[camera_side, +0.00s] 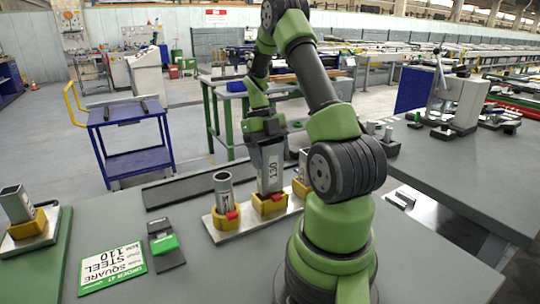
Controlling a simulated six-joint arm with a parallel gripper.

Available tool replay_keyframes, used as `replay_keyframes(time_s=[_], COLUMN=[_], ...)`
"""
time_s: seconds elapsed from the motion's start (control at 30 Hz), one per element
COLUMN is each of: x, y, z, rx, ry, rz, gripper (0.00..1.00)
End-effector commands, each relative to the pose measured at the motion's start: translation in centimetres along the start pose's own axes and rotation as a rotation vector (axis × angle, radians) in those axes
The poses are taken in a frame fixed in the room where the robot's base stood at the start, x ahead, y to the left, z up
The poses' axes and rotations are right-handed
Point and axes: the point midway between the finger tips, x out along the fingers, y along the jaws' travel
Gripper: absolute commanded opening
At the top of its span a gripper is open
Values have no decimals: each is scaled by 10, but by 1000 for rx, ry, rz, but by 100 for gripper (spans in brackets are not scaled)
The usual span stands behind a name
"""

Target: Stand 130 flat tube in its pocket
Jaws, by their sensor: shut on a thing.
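The flat tube (270,170), a grey upright piece marked 130, is held from above by my gripper (266,141), which is shut on its top end. The tube's lower end is at the middle yellow pocket (269,205) of a pale base plate (227,233). It looks upright and appears to go into the pocket, but I cannot tell whether it rests on the bottom. A round grey tube (223,190) stands in the yellow pocket to the left. Another tube (303,165) stands in the right pocket, partly hidden by my arm.
A square tube (17,204) stands in a yellow holder on a green board at the far left. A sign (113,264) reading STEEL SQUARE 110 and a dark tool with a green block (165,244) lie on the grey table. A dark flat strip (190,187) lies behind the pockets.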

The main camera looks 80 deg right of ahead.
Motion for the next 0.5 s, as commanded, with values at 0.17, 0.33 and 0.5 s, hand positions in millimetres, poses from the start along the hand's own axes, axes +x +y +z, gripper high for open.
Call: replay_keyframes(time_s=[0.17,0.33,0.5], x=[1,5,9], y=[0,0,0], z=[1,2,4], rx=[0,0,-1], ry=[0,0,1], rz=[0,0,0], gripper=[36,36,36])
